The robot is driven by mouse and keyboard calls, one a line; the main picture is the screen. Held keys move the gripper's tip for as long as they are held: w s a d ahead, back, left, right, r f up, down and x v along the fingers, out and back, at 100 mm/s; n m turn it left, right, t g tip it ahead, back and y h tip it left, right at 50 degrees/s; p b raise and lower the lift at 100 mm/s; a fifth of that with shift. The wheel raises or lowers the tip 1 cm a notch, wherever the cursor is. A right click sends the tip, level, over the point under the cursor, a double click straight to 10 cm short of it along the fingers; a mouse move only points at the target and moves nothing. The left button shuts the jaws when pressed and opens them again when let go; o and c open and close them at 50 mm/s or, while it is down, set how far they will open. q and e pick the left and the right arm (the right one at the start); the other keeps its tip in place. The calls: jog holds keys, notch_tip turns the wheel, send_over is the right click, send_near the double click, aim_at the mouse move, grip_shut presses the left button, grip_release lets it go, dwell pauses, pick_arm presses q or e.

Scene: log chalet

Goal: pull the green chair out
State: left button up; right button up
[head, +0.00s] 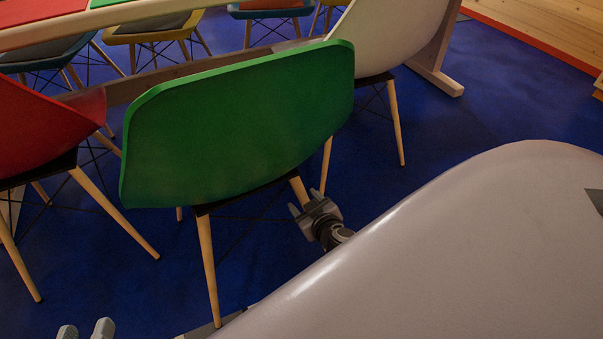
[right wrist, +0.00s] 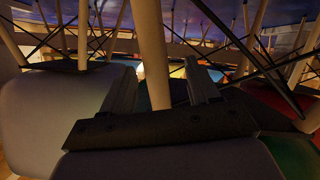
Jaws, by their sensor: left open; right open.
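The green chair (head: 240,125) stands in the middle of the head view with its back towards me, tucked against the table. Its wooden rear left leg (head: 208,265) is in plain view. My right gripper (head: 305,203) is open, low by the chair's right rear leg (head: 299,189). In the right wrist view a wooden leg (right wrist: 150,50) stands between the open fingers of the right gripper (right wrist: 162,88); I cannot tell whether they touch it. My left gripper (head: 85,329) is open and empty at the bottom left edge, apart from the chair; only its fingertips show.
A red chair (head: 45,125) stands close on the left and a white chair (head: 390,35) close on the right. The table's wooden edge (head: 50,34) runs along the top left. Blue floor (head: 500,105) is clear at the right. My own body covers the lower right.

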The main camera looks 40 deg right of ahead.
jog(key=v, duration=0.3)
jog(key=shift+a+p, duration=0.1)
jog(key=shift+p, duration=0.2)
pick_arm(q)
jog(key=shift+w+d+n+g, duration=0.3)
jog(key=shift+w+d, duration=0.1)
pick_arm(e)
jog(key=shift+s+r, duration=0.15)
jog(key=shift+s, duration=0.15)
pick_arm(q)
jog(key=shift+s, duration=0.15)
